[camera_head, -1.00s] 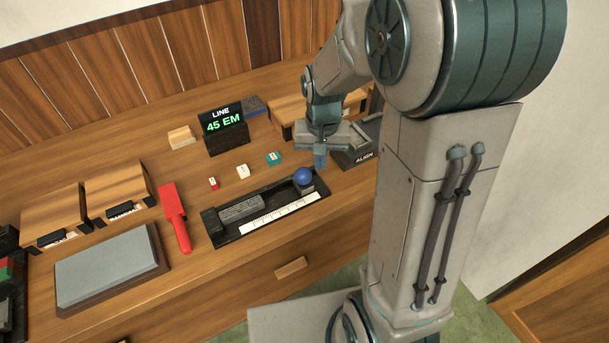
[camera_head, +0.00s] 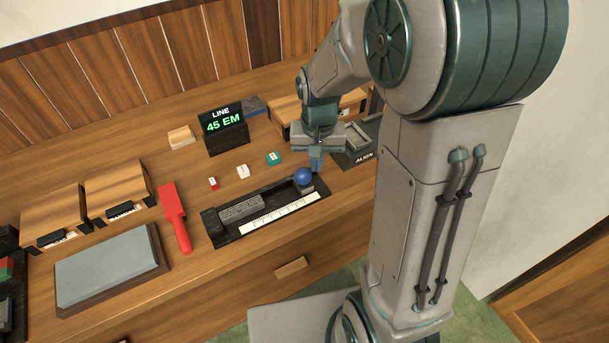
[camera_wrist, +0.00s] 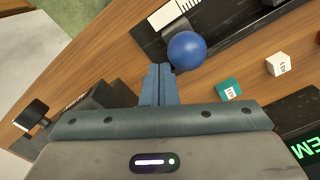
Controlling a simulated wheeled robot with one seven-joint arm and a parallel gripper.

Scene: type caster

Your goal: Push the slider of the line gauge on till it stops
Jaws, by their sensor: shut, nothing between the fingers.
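The line gauge (camera_head: 213,228) is a long black tray on the desk with a white ruler strip (camera_head: 280,216) along its front. A grey ribbed block (camera_head: 241,208) lies in its left part. The slider's blue ball knob (camera_head: 303,176) stands at the right end; the knob also shows in the wrist view (camera_wrist: 187,50). My gripper (camera_head: 316,166) is shut and empty, its fingertips just right of the knob. In the wrist view the fingertips (camera_wrist: 159,72) are close beside the knob; whether they touch it I cannot tell.
A display (camera_head: 223,124) behind the gauge reads "LINE 45 EM". Red, white and teal (camera_head: 273,158) small cubes lie behind the gauge. A tray marked ALIGN (camera_head: 362,150) is right of my gripper. A red tool (camera_head: 174,216) and a grey slab (camera_head: 108,264) lie to the left.

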